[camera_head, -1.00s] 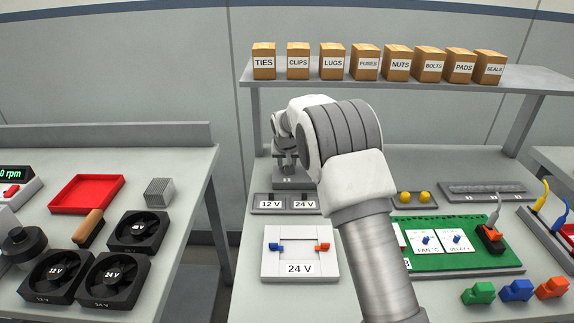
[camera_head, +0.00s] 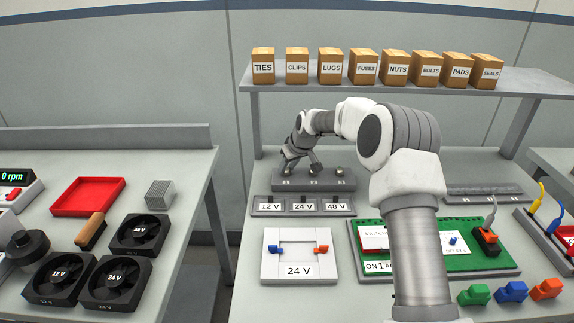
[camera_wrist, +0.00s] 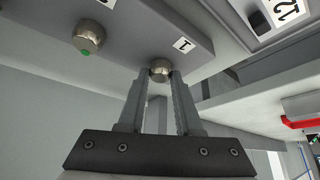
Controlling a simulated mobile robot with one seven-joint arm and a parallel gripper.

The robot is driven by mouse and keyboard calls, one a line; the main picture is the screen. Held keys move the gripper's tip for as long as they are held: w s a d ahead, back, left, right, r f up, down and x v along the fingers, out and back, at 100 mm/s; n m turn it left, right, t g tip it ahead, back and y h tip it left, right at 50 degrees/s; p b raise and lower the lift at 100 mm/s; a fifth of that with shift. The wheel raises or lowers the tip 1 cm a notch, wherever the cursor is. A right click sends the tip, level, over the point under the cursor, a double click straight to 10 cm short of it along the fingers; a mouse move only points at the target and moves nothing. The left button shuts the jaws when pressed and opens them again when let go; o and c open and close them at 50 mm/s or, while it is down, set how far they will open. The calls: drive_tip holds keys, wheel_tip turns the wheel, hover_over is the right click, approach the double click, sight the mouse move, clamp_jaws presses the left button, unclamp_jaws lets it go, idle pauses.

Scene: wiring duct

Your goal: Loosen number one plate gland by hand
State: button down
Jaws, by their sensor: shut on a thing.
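The plate (camera_head: 320,181) with the glands lies at the back of the bench, under the shelf. In the wrist view, number one gland (camera_wrist: 159,69) is a round metallic knob beside the label "1" (camera_wrist: 183,44). My gripper (camera_wrist: 160,80) is shut on it, one finger on each side.
A white 24 V fixture (camera_head: 298,262) and a green board (camera_head: 480,257) stand nearer. The shelf (camera_head: 400,82) with labelled boxes overhangs the back.

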drive_tip(key=n+g+y+p, duration=0.1)
drive_tip(key=n, duration=0.2)
drive_tip(key=shift+w+d+n, duration=0.1)
drive_tip(key=shift+n, duration=0.2)
drive_tip(key=shift+n+g+y, duration=0.3)
drive_tip(key=shift+n+y, duration=0.1)
drive_tip(key=shift+n, duration=0.1)
drive_tip(key=shift+f, duration=0.1)
drive_tip(key=c, duration=0.7)
unclamp_jaws()
